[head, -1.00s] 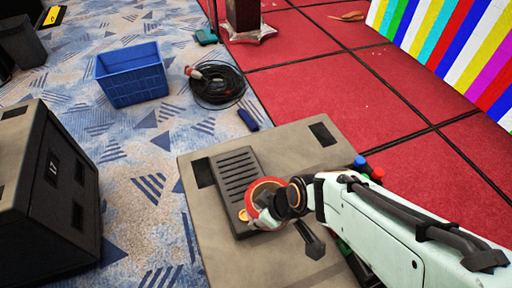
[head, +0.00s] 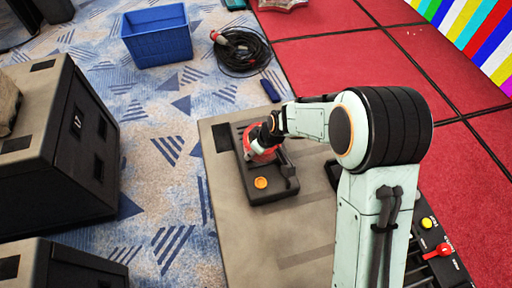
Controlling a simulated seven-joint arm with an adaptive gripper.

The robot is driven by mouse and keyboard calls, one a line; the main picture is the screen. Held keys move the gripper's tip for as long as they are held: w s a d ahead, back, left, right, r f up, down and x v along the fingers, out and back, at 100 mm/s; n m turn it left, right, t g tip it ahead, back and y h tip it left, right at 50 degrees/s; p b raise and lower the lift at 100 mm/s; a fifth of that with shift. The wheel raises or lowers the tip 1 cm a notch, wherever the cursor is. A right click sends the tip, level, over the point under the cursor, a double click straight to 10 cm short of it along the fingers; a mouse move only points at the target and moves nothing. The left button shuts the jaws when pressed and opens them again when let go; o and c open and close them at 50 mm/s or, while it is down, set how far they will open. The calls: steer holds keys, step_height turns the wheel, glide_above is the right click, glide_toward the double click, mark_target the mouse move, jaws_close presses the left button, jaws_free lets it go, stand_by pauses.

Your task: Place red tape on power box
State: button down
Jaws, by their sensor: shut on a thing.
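The power box (head: 249,192) is dark grey with an orange round button and lies on the top of a large taupe case (head: 235,235). My gripper (head: 268,141) is over the upper part of the box, shut on the red tape (head: 261,154). The tape is a red roll, partly hidden behind the fingers. I cannot tell whether the tape touches the box. My arm hides part of the case top at the right.
A blue crate (head: 157,47) and a coiled black cable (head: 241,52) lie on the patterned carpet behind. Dark cases (head: 60,150) stand at the left. A red tiled floor (head: 355,70) and a striped video wall (head: 485,40) are at the right. A panel with knobs (head: 432,245) is at lower right.

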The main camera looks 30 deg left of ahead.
steer(key=shift+f, duration=1.05)
steer(key=shift+f, duration=0.15)
steer(key=c, duration=1)
jaws_free()
steer(key=shift+d, duration=0.1)
steer(key=shift+c, duration=0.2)
steer(key=v, duration=1.2)
